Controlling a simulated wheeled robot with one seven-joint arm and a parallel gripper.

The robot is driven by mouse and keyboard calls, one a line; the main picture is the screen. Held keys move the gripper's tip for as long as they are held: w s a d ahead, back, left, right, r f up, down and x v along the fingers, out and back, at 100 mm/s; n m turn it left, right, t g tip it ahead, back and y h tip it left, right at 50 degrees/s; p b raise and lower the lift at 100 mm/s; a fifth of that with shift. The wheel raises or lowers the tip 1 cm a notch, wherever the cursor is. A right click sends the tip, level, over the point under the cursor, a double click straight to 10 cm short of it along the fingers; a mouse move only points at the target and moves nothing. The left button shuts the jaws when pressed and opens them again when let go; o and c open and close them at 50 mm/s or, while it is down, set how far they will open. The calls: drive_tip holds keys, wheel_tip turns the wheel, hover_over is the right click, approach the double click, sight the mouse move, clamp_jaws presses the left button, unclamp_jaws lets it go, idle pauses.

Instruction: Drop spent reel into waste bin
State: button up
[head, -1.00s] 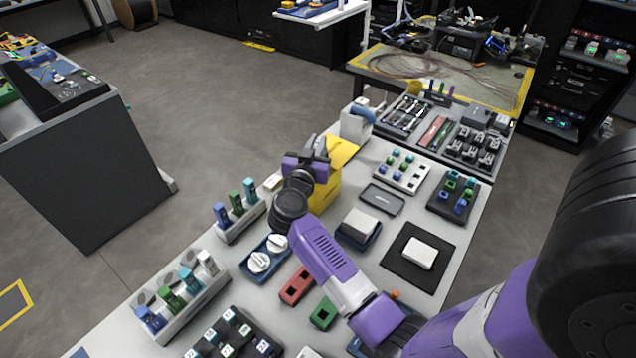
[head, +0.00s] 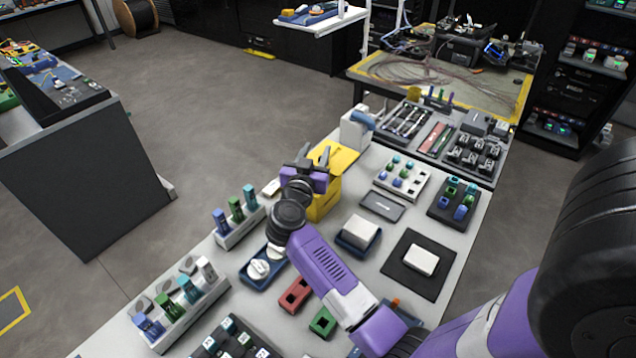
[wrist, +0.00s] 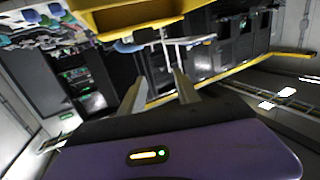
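The yellow waste bin (head: 327,203) stands on the white table with its yellow lid (head: 340,157) raised behind it. Part of the bin shows at the top of the wrist view (wrist: 130,17). My gripper (head: 313,157) is beside and partly in front of the bin in the head view, fingers pointing up in the picture. In the wrist view, its two fingers (wrist: 160,82) are apart with nothing between them.
A holder with blue and green pieces (head: 236,217) stands left of my wrist. A blue tray with a white block (head: 359,233) and a black mat (head: 440,276) lie to the right. A white dispenser (head: 355,128) stands behind the bin. The floor at left is open.

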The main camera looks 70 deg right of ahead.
drive_tip(key=s+a, duration=0.1)
drive_tip(key=a, duration=0.5)
drive_tip(key=shift+a+r, duration=0.15)
drive_tip(key=shift+a, duration=0.2)
drive_tip(key=w+a+r+m+t+h, duration=0.1)
drive_tip(key=a+r+m+t+h, duration=0.2)
drive_tip(key=r+t, duration=0.5)
drive_tip(key=s+a+r+n+t+y, duration=0.1)
drive_tip(key=a+r+n+t+y, duration=0.1)
drive_tip(key=a+n+t, duration=0.3)
drive_tip(key=s+a+r+n+t+y, duration=0.1)
drive_tip(key=a+r+n+t+y, duration=0.15)
drive_tip(key=a, duration=0.45)
drive_tip(key=s+a+f+n+t+y, duration=0.1)
drive_tip(key=s+a+f+n+y, duration=0.25)
drive_tip(key=a+y, duration=0.3)
drive_tip(key=s+a+f+n+y, duration=0.3)
drive_tip(key=s+a+n+y, duration=0.15)
drive_tip(key=a, duration=0.35)
drive_tip(key=s+a+f+n+g+y, duration=0.2)
drive_tip(key=s, duration=0.4)
drive_tip(key=s+a+f+n+g+y, duration=0.1)
drive_tip(key=s+a+f+g+y, duration=0.1)
drive_tip(key=s, duration=0.4)
drive_tip(key=shift+s+a+f+n+y, duration=0.35)
drive_tip(key=shift+a, duration=0.25)
